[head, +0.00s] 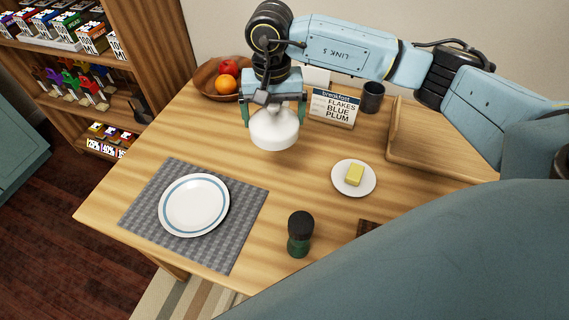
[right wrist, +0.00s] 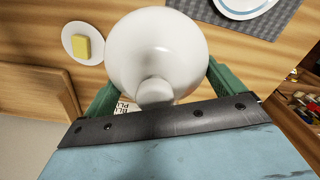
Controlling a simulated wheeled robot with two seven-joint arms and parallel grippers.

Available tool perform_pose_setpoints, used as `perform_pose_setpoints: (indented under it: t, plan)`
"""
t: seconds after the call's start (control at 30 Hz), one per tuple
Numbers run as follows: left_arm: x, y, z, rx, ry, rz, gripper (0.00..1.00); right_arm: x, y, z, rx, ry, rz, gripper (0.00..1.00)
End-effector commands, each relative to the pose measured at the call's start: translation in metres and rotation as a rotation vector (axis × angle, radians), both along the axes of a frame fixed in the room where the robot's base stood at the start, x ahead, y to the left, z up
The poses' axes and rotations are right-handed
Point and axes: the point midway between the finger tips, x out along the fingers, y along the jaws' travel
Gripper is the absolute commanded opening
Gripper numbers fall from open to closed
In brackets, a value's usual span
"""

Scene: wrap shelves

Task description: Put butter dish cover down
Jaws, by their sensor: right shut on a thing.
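My right gripper (head: 273,110) is shut on a white dome-shaped butter dish cover (head: 274,130) and holds it above the table. In the right wrist view the cover (right wrist: 160,50) sits between the green fingers, with its knob toward the gripper. The butter dish (head: 342,187) is a small white plate with a yellow block of butter (head: 355,174) on it, uncovered, to the right of and nearer than the cover. It also shows in the right wrist view (right wrist: 69,52). My left gripper is not in view.
A blue-ringed plate (head: 194,205) lies on a grey placemat (head: 240,225). A dark green grinder (head: 300,235) stands at the front. Behind are a fruit bowl (head: 203,80), a breakfast sign (head: 333,108), a dark cup (head: 372,97) and a wooden tray (head: 435,170). The table's centre is clear.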

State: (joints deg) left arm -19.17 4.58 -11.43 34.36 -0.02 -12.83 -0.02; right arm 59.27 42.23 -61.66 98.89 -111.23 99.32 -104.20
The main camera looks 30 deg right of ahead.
Motion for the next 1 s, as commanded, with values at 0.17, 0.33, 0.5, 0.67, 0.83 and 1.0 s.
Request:
perform_pose_setpoints:
  t: [0.17,0.33,0.5,0.67,0.83,1.0]
  plan:
    - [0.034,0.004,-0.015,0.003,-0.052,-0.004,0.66,0.018,-0.046,-0.063,-0.001,0.009,-0.487,0.69]
    - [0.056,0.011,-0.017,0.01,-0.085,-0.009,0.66,0.02,-0.072,-0.093,-0.001,0.004,-0.74,0.69]
    - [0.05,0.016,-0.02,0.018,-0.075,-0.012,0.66,0.019,-0.078,-0.122,0.0,0.005,-0.802,0.69]
    - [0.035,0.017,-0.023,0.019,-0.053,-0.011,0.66,0.02,-0.078,-0.15,-0.001,0.003,-0.798,0.69]
    - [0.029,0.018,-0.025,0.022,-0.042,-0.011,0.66,0.02,-0.078,-0.163,0.0,0.0,-0.797,0.69]
    - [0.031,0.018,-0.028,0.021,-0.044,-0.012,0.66,0.02,-0.077,-0.184,0.0,0.002,-0.796,0.69]
